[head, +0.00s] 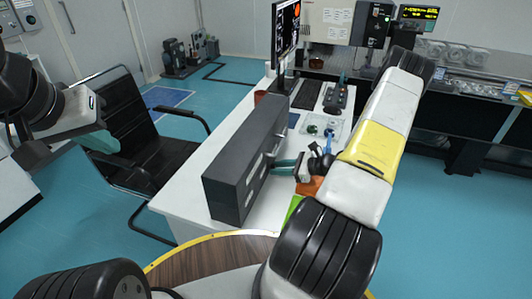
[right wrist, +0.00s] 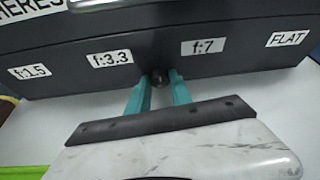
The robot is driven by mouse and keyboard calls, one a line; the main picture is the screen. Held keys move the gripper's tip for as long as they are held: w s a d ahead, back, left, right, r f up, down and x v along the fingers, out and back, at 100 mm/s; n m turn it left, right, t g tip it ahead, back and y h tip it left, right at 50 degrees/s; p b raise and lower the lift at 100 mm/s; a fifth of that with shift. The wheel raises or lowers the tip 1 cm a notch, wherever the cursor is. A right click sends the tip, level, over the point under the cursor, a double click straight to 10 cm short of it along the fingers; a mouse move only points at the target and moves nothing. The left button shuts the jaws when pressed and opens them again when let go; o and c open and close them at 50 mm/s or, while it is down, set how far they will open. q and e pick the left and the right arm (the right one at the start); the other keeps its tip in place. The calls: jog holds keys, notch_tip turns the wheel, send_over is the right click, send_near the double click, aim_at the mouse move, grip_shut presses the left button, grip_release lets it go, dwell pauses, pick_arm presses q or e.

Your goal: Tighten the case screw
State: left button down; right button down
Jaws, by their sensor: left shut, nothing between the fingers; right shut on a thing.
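The case is a long dark grey box (head: 240,165) standing on the white table in the head view. Its labelled face fills the top of the right wrist view (right wrist: 235,65), with white labels f:1.5, f:3.3, f:7 and FLAT. The case screw is a small dark knob (right wrist: 160,80) on the lower edge of that face, between f:3.3 and f:7. My right gripper (right wrist: 158,88) is shut on the screw, a teal finger on each side; it also shows beside the case in the head view (head: 279,165). My left gripper (head: 100,141) is shut and empty, far left of the case.
A monitor (head: 285,32), a keyboard (head: 307,94) and small items stand farther back on the white table (head: 238,112). A black chair (head: 135,130) stands left of it. A round wooden table (head: 205,264) is in front. Green-blue floor is clear at right.

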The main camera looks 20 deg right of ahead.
jog(key=c, duration=1.1)
grip_release()
jog(key=shift+c, duration=0.2)
jog(key=v, duration=0.7)
jog(key=shift+s+d+r, duration=0.2)
jog(key=shift+d, duration=0.05)
